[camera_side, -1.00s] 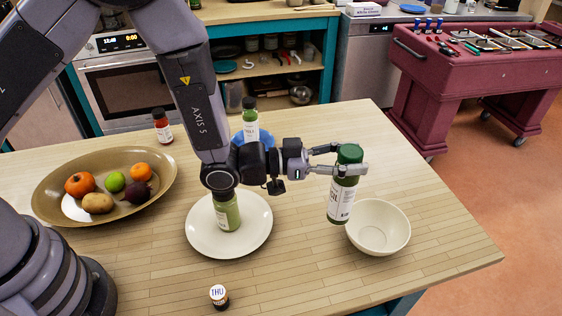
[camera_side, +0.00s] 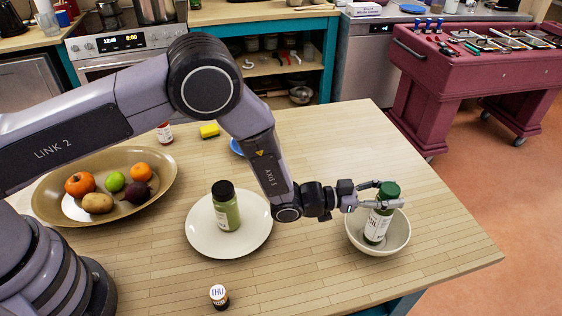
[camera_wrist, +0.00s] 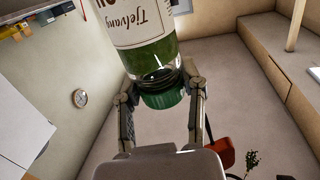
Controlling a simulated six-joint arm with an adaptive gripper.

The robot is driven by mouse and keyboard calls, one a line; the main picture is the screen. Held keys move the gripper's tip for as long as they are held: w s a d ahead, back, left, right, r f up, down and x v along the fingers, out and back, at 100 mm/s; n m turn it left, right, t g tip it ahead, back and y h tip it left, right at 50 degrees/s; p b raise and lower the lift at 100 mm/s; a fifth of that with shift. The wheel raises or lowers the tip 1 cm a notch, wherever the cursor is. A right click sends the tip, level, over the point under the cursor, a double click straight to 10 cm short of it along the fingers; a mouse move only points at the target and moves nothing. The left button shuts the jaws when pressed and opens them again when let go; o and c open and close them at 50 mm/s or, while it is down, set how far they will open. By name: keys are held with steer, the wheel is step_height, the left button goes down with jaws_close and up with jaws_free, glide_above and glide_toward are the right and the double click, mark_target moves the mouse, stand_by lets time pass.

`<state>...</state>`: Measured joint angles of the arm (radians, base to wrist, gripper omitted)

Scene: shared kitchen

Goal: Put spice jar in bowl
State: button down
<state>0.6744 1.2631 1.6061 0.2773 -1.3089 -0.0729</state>
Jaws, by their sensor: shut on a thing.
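The spice jar (camera_side: 378,225) has a green cap, green contents and a white label. It is inside the white bowl (camera_side: 402,238), slightly tilted, with its upper part above the rim. Whether its base touches the bowl's floor is hidden by the bowl's wall. My gripper (camera_side: 385,195) is shut on the jar near its cap. In the wrist view the jar (camera_wrist: 145,38) appears upside down, with the fingers of my gripper (camera_wrist: 162,98) on both sides of the cap.
A white plate (camera_side: 203,243) with a green bottle (camera_side: 226,210) lies left of the bowl. A small dark jar (camera_side: 219,296) stands at the front. An oval platter (camera_side: 50,208) of fruit and vegetables is at left. The table's right edge is near the bowl.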

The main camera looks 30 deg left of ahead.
steer(key=shift+f, duration=0.1)
steer(key=c, duration=0.6)
jaws_free()
